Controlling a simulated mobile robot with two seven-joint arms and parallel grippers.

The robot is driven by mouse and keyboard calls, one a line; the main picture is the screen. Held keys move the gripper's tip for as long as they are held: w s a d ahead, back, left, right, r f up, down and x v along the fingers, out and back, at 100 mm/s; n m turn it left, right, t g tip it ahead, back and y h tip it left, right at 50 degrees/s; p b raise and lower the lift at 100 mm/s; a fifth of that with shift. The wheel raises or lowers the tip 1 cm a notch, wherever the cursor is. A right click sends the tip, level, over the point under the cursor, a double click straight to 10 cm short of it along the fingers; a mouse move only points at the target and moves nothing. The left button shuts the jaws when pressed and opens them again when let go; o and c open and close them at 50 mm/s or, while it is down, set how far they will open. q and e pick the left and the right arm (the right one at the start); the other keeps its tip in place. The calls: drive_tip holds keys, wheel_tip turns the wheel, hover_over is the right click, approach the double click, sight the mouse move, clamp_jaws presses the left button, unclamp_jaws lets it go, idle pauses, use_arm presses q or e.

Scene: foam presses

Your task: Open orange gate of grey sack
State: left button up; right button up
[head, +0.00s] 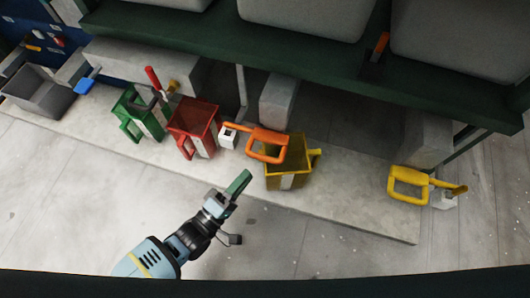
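Several grey sacks or rounded grey bodies (305,17) rest along a dark green beam at the top. An orange lever (377,50) stands on the beam between two of them. A larger orange loop handle (267,155) sticks out from a small white block (228,136) lower down, above the yellow bin. I cannot tell which orange part is the gate. My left gripper (239,208) is open and empty over the floor, below and left of the orange loop and apart from it. My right gripper is not in view.
A yellow bin (287,182), red bin (193,125), green bin (138,110) and grey bin (40,92) stand on a pale slab (350,205). A yellow loop handle (408,199) is at the right, a blue handle (86,86) at the left. The front floor is clear.

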sight(262, 157)
use_arm(q)
drive_tip(key=b+x, duration=0.2)
drive_tip(key=x, duration=0.5)
drive_tip(key=shift+w+d, duration=0.1)
drive_tip(key=shift+w, duration=0.1)
drive_tip(key=shift+w+r, duration=0.1)
drive_tip(key=shift+c, duration=0.5)
clamp_jaws()
